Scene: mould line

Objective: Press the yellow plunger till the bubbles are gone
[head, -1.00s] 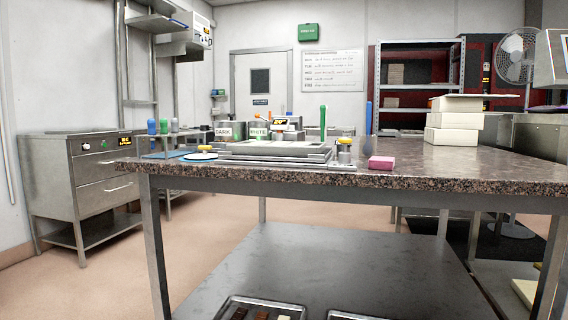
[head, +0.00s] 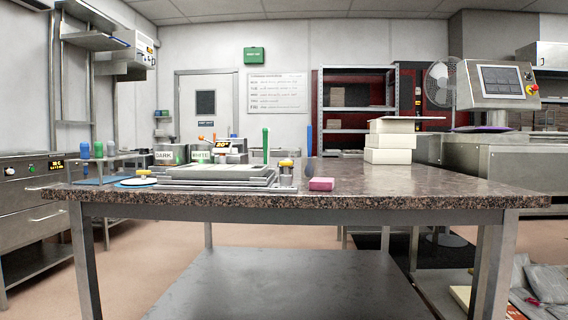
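A small metal post with a yellow cap (head: 286,164) stands upright at the right end of a flat grey metal mould or tray (head: 215,176) on the stone-topped table (head: 400,186). A second yellow knob (head: 144,173) sits at the left on a round white and blue piece (head: 140,182). I cannot tell for sure which of the two is the plunger, and both are too small to show any bubbles. Neither of my grippers is in view, and nothing touches either yellow part.
Tubs labelled DARK (head: 166,156) and WHITE (head: 201,157) stand behind the tray. A green upright handle (head: 266,144) and a pink block (head: 321,184) are near the post. White boxes (head: 388,148) are stacked at the right. The table's front right is clear.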

